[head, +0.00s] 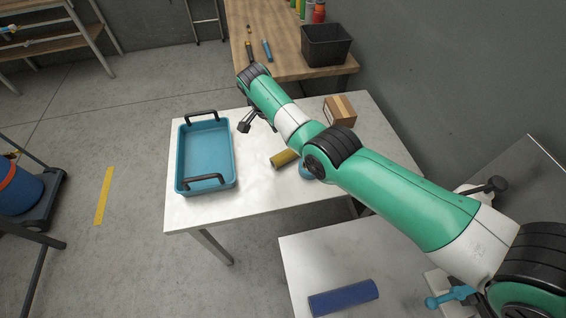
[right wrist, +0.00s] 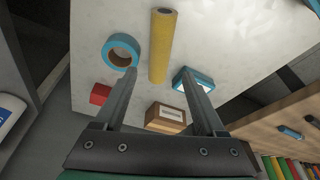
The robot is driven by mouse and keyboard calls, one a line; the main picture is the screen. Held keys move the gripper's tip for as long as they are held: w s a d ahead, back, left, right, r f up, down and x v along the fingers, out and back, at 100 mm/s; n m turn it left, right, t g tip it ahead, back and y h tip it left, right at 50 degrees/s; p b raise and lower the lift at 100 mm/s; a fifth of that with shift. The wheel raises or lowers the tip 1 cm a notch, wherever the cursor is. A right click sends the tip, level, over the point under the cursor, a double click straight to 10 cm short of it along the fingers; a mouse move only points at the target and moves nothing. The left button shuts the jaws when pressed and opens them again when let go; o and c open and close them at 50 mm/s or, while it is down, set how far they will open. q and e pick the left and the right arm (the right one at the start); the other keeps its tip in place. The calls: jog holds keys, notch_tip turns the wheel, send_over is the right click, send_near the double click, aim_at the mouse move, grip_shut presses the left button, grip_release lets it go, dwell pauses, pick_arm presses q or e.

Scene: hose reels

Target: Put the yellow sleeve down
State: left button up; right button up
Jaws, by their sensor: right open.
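The yellow sleeve (head: 284,158) lies on the white table (head: 262,196), partly covered by my right arm in the head view. In the right wrist view the whole yellow sleeve (right wrist: 160,45) shows, with its near end between the fingers in the picture. My right gripper (head: 258,123) is over the table, with its arm hiding part of it. In the right wrist view the right gripper (right wrist: 158,72) has its fingers wide apart, with nothing held between them. My left gripper is not seen.
A blue tray (head: 206,152) with black handles stands left on the table. A blue ring (right wrist: 107,55), a red block (right wrist: 100,94), a cardboard box (right wrist: 166,117) and a blue-and-white box (right wrist: 194,80) lie around the sleeve. A dark blue cylinder (head: 343,297) lies on the nearer table.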

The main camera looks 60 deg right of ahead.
aim_at(290, 150)
jog(key=b+x, duration=0.3)
jog(key=x, duration=0.4)
jog(key=shift+s+d+b, duration=0.1)
jog(key=shift+s+b, duration=0.05)
jog(key=shift+b, duration=0.2)
jog(key=shift+d+f, duration=0.1)
jog(key=shift+f, duration=0.05)
jog(key=b+x, duration=0.4)
jog(key=x, duration=0.1)
jog(key=shift+s+d+f, duration=0.1)
jog(key=shift+f, duration=0.05)
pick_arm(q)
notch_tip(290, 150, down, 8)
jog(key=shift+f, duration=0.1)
pick_arm(e)
grip_shut()
jog(key=shift+r, duration=0.2)
